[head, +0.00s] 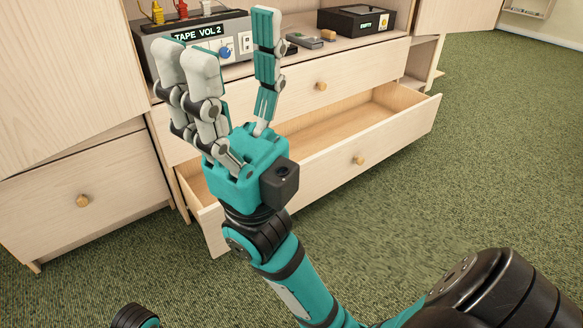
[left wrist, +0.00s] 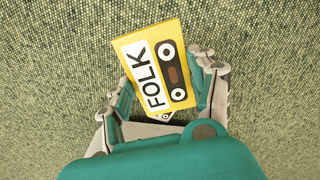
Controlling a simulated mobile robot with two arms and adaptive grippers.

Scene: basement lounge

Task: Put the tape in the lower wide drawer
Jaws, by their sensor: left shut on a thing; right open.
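A yellow cassette tape (left wrist: 155,65) labelled FOLK shows in the left wrist view. My left gripper (left wrist: 165,85) is shut on it, with a finger on each side, above green carpet. The head view does not show the tape or this gripper. The lower wide drawer (head: 392,146) is pulled open in the head view, and its visible inside is bare wood. My right gripper (head: 228,52) is open and empty, fingers pointing up, in front of the cabinet. My right arm hides part of the drawer's left side.
The upper wide drawer (head: 345,78) is shut. On the cabinet top stand a grey TAPE VOL 2 machine (head: 232,27), a black box marked EMPTY (head: 357,20) and small dark items (head: 305,40). A narrower drawer (head: 60,215) at the left is shut. The carpet at right (head: 490,150) is clear.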

